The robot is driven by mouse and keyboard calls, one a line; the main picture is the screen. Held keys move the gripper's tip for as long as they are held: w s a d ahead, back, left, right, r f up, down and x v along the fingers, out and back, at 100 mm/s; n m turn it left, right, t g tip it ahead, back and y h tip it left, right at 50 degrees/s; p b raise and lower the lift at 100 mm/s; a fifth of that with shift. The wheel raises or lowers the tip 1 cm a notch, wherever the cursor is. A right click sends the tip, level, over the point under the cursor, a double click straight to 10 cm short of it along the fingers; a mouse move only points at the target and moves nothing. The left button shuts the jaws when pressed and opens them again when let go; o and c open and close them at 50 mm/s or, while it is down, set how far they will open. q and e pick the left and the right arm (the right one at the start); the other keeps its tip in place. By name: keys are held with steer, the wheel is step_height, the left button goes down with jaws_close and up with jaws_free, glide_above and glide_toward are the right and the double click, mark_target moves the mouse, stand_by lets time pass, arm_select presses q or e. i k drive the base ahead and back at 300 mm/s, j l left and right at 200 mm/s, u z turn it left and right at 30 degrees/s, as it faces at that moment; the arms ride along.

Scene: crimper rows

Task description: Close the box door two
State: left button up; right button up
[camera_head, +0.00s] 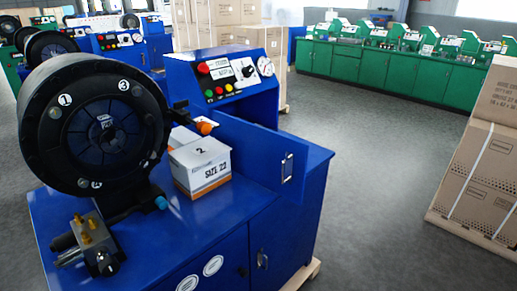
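A blue door panel (250,150) with a silver latch (287,168) stands upright on the blue crimper machine, below its control panel (225,80). It juts out at an angle over the worktop, so it looks swung open; its hinge and the opening behind it are not clearly visible. A white and brown carton (200,166) marked "2" and "SIZE 22" sits on the worktop just left of the door. Neither of my grippers shows in the head view.
The large black crimping head (95,125) stands at left, with a brass-fitted valve (88,240) in front. The lower cabinet (290,235) has a latched door. Stacked cartons (485,165) stand at right. Grey floor (370,170) between is clear. Green benches (400,75) line the back.

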mark_target(277, 162)
steer(key=i+l+u, duration=0.1)
steer(key=l+u, duration=0.15)
steer(key=u, duration=0.2)
steer(key=i+l+u, duration=0.1)
steer(key=l+u, duration=0.15)
steer(key=u, duration=0.2)
steer(key=i+l+u, duration=0.15)
steer(key=l, duration=0.7)
steer(key=l+u, duration=0.15)
steer(key=l, duration=0.65)
